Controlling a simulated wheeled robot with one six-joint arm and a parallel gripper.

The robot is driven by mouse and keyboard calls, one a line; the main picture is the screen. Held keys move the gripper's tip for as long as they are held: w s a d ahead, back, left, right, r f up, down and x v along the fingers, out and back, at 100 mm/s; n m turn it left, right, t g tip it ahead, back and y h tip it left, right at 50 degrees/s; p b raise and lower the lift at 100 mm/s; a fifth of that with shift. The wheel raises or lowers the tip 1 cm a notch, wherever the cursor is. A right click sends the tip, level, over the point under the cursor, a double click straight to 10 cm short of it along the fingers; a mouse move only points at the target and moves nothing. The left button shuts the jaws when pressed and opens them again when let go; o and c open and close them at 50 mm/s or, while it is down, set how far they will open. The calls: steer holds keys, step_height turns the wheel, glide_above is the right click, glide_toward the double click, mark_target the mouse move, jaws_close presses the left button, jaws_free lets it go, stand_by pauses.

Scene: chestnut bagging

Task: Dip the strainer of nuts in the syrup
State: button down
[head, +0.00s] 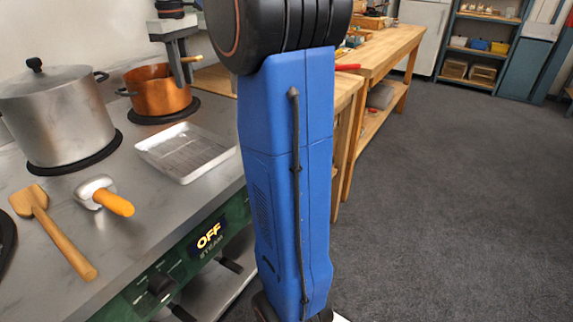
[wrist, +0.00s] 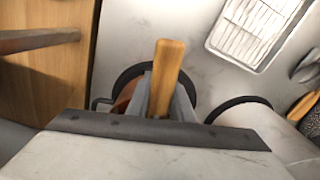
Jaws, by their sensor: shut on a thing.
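A copper pot (head: 160,95) stands on a black round hob at the back of the counter. My gripper (head: 181,65) is above the pot's right side, pointing down. It is shut on a wooden handle (head: 193,59), which I take to be the strainer's. In the wrist view the handle (wrist: 168,75) sits between the grey fingers of my gripper (wrist: 165,105), and part of the copper pot (wrist: 122,104) shows beneath. The strainer's basket, the nuts and the syrup are hidden, so I cannot tell how deep the basket is.
A large lidded steel pot (head: 60,115) stands left of the copper pot. A white tray with a wire rack (head: 185,152) lies in front. A wooden spatula (head: 55,232) and an orange-handled tool (head: 105,196) lie nearer. A wooden bench (head: 380,50) stands behind.

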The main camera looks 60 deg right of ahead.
steer(key=shift+r, duration=6.25)
